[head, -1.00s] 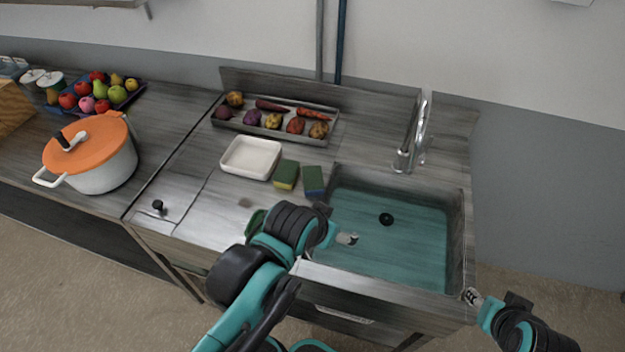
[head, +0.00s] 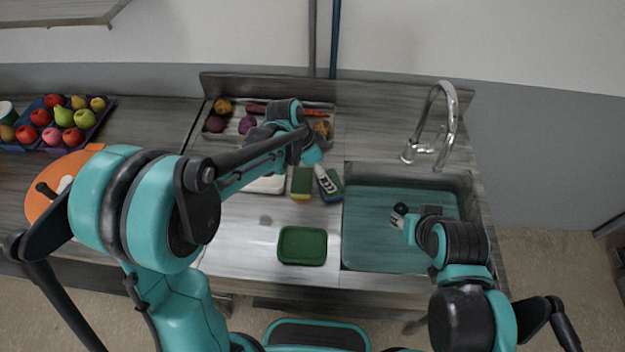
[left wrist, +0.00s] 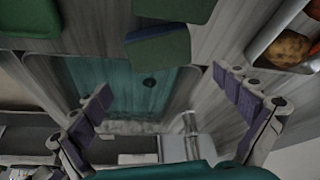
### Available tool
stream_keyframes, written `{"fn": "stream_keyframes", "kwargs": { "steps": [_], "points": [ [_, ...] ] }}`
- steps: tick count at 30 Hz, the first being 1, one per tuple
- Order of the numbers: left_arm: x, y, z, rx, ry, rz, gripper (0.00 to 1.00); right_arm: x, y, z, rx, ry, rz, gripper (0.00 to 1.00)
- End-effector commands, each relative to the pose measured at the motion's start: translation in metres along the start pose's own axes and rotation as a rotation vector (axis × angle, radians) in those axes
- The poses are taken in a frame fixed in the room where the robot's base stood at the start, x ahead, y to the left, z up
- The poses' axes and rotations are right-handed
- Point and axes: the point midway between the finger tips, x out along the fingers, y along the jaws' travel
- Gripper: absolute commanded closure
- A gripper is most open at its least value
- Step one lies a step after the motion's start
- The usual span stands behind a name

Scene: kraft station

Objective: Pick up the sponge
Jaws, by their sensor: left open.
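Two sponges lie side by side on the counter left of the sink. One sponge (head: 301,183) is green and yellow; the other sponge (head: 334,187) is blue and green, partly hidden by my left gripper (head: 324,183). The blue-edged sponge also shows in the left wrist view (left wrist: 160,50), ahead of the left fingers (left wrist: 163,82). The left fingers are spread wide with nothing between them, and the gripper is over the sponge. My right gripper (head: 399,217) is over the sink; its fingers are too small to read.
The sink (head: 375,255) with its faucet (head: 447,120) is on the right. A green dish (head: 302,246) lies on the front counter. A white tray (head: 268,186) and vegetable tray (head: 200,140) lie behind or beside the left arm.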

Motion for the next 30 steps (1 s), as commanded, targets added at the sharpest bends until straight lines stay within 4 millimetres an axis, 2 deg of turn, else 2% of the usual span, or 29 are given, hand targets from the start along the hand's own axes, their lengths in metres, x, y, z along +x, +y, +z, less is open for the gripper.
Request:
{"fn": "stream_keyframes", "kwargs": {
  "steps": [3,11,17,24,25,26,30],
  "points": [
    [0.016,0.0,0.001,0.005,0.0,0.002,0.0,0.005,0.0,0.004,0.0,0.0,0.0,0.6],
    [0.041,-0.002,0.005,0.002,0.0,0.001,0.0,0.013,0.0,0.009,0.0,0.0,0.0,0.6],
    [0.072,-0.003,0.009,0.001,0.0,0.0,0.0,0.022,0.0,0.016,0.0,0.0,0.0,0.6],
    [0.075,-0.003,0.008,0.0,0.0,0.0,0.0,0.021,0.0,0.015,0.0,0.0,0.0,0.6],
    [0.075,-0.003,0.008,0.0,0.0,0.0,0.03,0.021,0.0,0.015,0.0,0.0,0.0,0.6],
    [0.075,-0.003,0.008,0.0,0.0,0.0,0.11,0.021,0.0,0.015,0.0,0.0,0.0,0.6],
    [0.075,-0.003,0.008,0.0,0.0,-0.001,0.29,0.021,0.0,0.015,0.0,0.0,0.0,0.6]
  ]
}}
